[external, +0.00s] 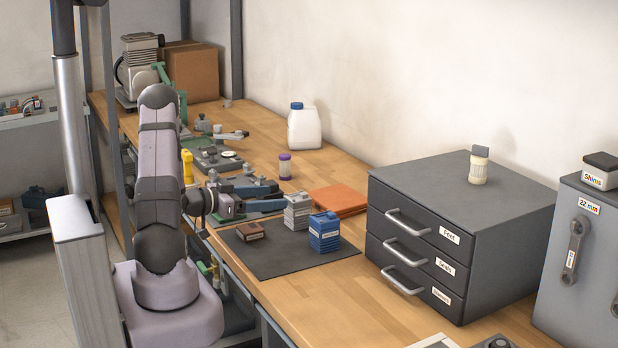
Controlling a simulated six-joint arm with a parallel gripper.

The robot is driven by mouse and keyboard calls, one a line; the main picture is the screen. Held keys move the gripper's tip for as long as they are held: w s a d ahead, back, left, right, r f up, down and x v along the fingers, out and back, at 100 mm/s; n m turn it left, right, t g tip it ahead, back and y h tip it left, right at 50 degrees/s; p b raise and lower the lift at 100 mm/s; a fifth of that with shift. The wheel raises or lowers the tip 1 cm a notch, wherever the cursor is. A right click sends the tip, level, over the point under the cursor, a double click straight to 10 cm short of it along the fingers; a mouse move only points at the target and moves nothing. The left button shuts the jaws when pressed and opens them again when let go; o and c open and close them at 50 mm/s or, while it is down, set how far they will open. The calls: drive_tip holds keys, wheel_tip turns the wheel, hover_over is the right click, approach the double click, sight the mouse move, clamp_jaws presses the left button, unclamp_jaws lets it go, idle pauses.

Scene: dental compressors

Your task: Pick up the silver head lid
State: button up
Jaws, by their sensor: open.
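The silver head lid appears to be the grey finned block (297,212) at the back edge of the dark mat (285,262).
A brown block (250,231) lies on the mat's left. An orange cloth (338,200) and a purple-capped bottle (285,166) are behind. A dark drawer cabinet (460,230) stands right. A white jug (304,128) is by the wall. Bare wood lies between mat and cabinet.

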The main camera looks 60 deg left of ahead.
sight(294, 197)
drive_tip(key=shift+w+f+p, duration=0.2)
drive_tip(key=shift+w+p, duration=0.3)
drive_tip(key=shift+w, duration=0.95)
drive_tip(key=shift+w+a+f+p, duration=0.1)
drive_tip(key=shift+w+f+p, duration=0.15)
drive_tip(key=shift+w, duration=0.45)
drive_tip(key=shift+w+d+f+p, duration=0.1)
drive_tip(key=shift+w+f+p, duration=0.1)
drive_tip(key=shift+w, duration=0.55)
drive_tip(key=shift+w+a+f+p, duration=0.15)
drive_tip(key=shift+w+p, duration=0.1)
drive_tip(key=shift+w, duration=0.45)
drive_tip(key=c, duration=1.2)
drive_tip(key=shift+c, duration=0.2)
drive_tip(key=shift+r, duration=0.15)
